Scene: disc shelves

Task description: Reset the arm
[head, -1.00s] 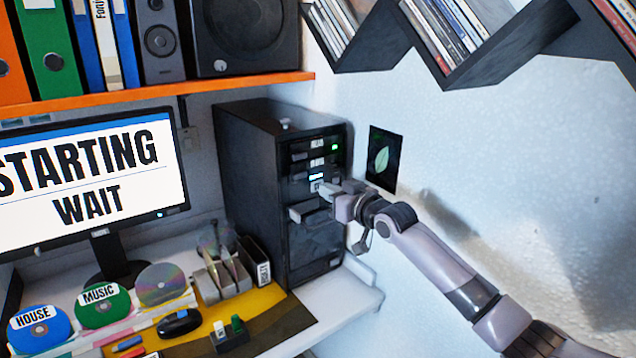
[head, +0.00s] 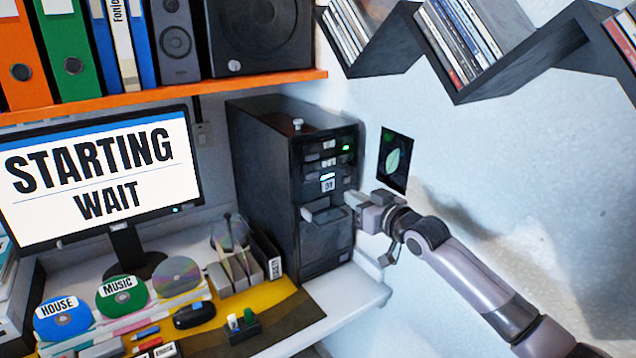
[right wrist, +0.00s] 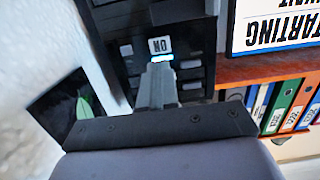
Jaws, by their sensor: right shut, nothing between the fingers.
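My right gripper (head: 352,203) is shut and empty, in front of the black computer tower (head: 265,185). It is a little below and to the right of the tower's small white "ON" label (head: 327,185) and lit blue strip. I cannot tell whether the fingertips touch the tower. In the right wrist view the shut fingers (right wrist: 158,85) point at the tower front, with the "ON" label (right wrist: 160,45) just beyond them. A green light shows near the tower's top. The monitor (head: 95,180) reads "STARTING WAIT". My left gripper is not in view.
An orange shelf (head: 150,97) with binders and speakers hangs above the desk. Labelled discs (head: 122,294), a mouse (head: 194,315) and a pen holder lie on the desk. Dark zigzag disc shelves (head: 480,65) are on the wall at the upper right.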

